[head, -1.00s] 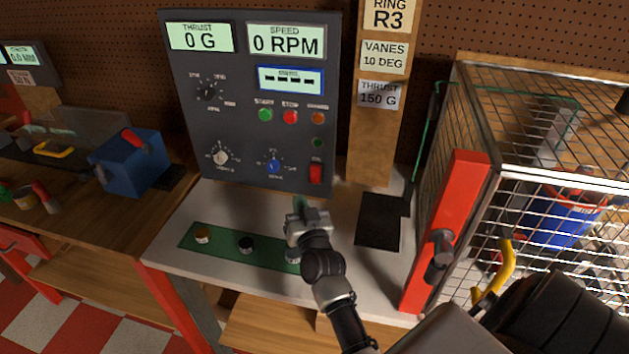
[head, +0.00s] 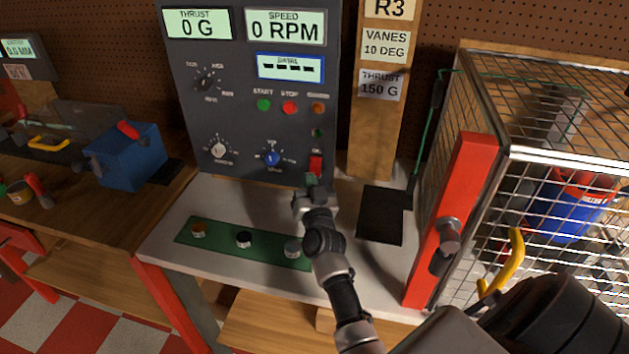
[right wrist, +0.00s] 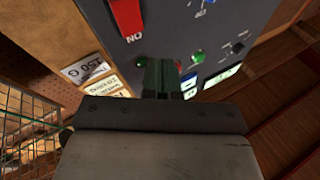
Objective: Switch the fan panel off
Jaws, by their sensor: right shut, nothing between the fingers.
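The fan panel (head: 250,100) is a dark grey box at the back of the bench. Its displays read 0 G and 0 RPM. A red rocker switch (head: 316,165) sits at its lower right; it also shows large in the right wrist view (right wrist: 127,17). My right gripper (head: 312,182) is shut and empty, with its green fingertips just below the red switch. In the right wrist view the fingertips (right wrist: 160,75) lie close together in front of the panel. I cannot tell whether they touch the switch. My left gripper is not in view.
A green strip (head: 220,245) with three knobs lies on the bench front. A black pad (head: 382,215) lies right of my arm. A wire cage (head: 560,120) with a red post (head: 455,220) stands at the right. A blue box (head: 130,160) is on the left bench.

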